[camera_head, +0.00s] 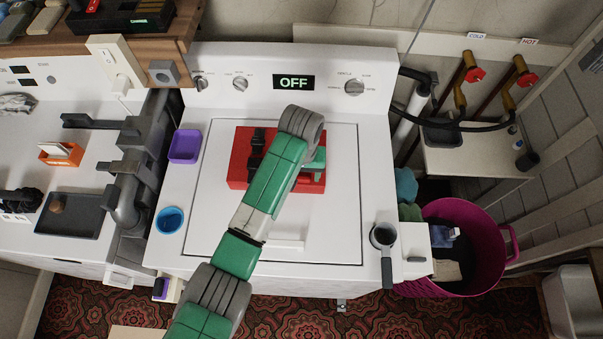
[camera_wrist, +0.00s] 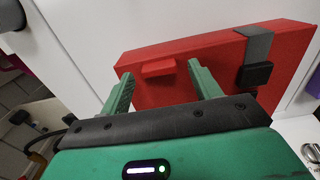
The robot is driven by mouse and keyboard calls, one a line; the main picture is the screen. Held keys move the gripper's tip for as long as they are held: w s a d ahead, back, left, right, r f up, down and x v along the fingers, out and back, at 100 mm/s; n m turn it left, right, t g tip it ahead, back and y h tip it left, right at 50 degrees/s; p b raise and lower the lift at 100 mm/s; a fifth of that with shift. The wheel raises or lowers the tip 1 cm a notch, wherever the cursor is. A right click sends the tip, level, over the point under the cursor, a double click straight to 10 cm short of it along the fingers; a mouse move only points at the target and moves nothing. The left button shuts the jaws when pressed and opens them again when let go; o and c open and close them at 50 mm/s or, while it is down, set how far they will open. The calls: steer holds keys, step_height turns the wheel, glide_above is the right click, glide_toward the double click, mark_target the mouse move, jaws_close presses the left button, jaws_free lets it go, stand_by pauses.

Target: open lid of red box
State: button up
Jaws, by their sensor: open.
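The red box (camera_head: 242,158) lies on the lid of the white toploader washer (camera_head: 345,215), partly hidden by my arm in the head view. It also shows in the wrist view (camera_wrist: 210,60), with its lid down, a small red tab (camera_wrist: 158,68) on its near side and a grey strap with a black latch (camera_wrist: 256,74). My gripper (camera_wrist: 158,78) is open, with its two green fingers on either side of the red tab. I cannot tell whether the fingers touch the box. In the head view my arm hides most of the gripper.
A purple tray (camera_head: 185,146) and a blue bowl (camera_head: 170,220) stand on the washer's left side. A grey-handled cup (camera_head: 383,236) stands at its front right. A magenta basket (camera_head: 480,250) is on the floor to the right. The washer lid is otherwise clear.

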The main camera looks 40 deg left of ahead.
steer(key=shift+f, duration=0.4)
